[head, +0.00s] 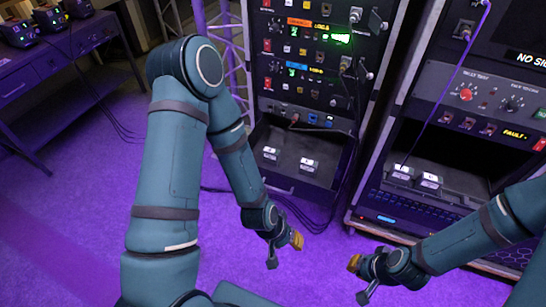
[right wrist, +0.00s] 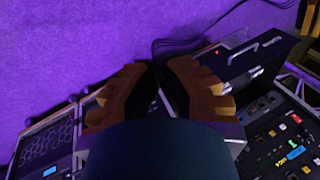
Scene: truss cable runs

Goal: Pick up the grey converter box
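Several small boxes with light grey tops sit in the open rack bays in the head view. Two, a left box (head: 270,153) and a right box (head: 308,165), are in the middle rack. Two more, a left one (head: 403,172) and a right one (head: 430,180), are in the right rack. I cannot tell which is the grey converter box. My left gripper (head: 296,240) is in front of and below the middle rack, apart from the boxes; its finger gap is unclear. My right gripper (head: 354,263) is low before the right rack. In the right wrist view its tan fingers (right wrist: 160,92) show a narrow, empty gap.
The middle rack (head: 325,60) has lit switch panels, and the right rack (head: 490,95) has knobs and a screen. A dark bench (head: 60,60) with small devices stands at the left.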

